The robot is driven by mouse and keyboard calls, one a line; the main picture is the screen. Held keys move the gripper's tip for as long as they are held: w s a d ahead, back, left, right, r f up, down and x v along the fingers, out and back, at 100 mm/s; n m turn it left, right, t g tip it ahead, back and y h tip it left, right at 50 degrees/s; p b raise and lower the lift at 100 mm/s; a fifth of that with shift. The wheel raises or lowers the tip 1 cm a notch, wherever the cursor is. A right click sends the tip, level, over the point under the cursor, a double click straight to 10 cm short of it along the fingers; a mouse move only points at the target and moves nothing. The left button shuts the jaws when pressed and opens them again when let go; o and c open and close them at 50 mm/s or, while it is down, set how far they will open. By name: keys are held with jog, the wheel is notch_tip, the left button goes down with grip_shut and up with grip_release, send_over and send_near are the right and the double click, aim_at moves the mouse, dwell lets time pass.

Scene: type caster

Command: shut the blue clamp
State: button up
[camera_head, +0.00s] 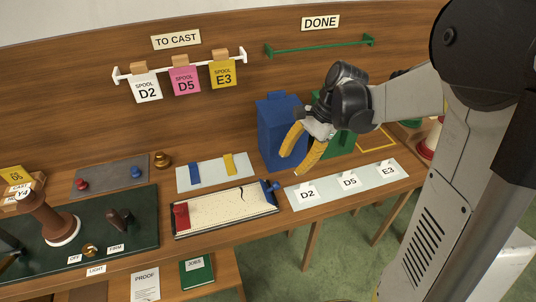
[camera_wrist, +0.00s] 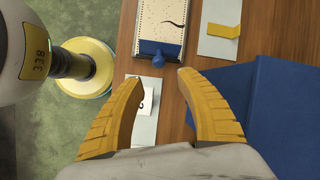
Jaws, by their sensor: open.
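The blue clamp (camera_head: 270,188) sits at the right end of a long cream tray (camera_head: 225,212) with a black frame. In the wrist view the clamp (camera_wrist: 158,48) is a blue bar across the tray's near end, with a round knob pointing toward my gripper. I cannot tell whether it is open or shut. My gripper (camera_head: 293,163), with yellow fingers, is open and empty above the table, in front of the blue box. In the wrist view my gripper (camera_wrist: 157,80) has its fingertips apart, short of the knob and not touching it.
A red clamp (camera_head: 181,216) is at the tray's left end. The tall blue box (camera_head: 278,132) stands close behind my fingers. A pale strip (camera_head: 330,197) with labels D2, D5 and E3 lies right of the tray. A plate (camera_head: 213,181) with blue and yellow pieces lies behind it.

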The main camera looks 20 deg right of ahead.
aim_at(278, 183)
jog(key=b+x, duration=0.1)
jog(key=x, duration=0.2)
jog(key=b+x, duration=0.1)
jog(key=x, duration=0.3)
jog(key=b+x, duration=0.2)
jog(key=x, duration=0.1)
jog(key=shift+s+a+f, duration=0.15)
jog(key=shift+s+f, duration=0.1)
jog(key=shift+f, duration=0.05)
grip_shut()
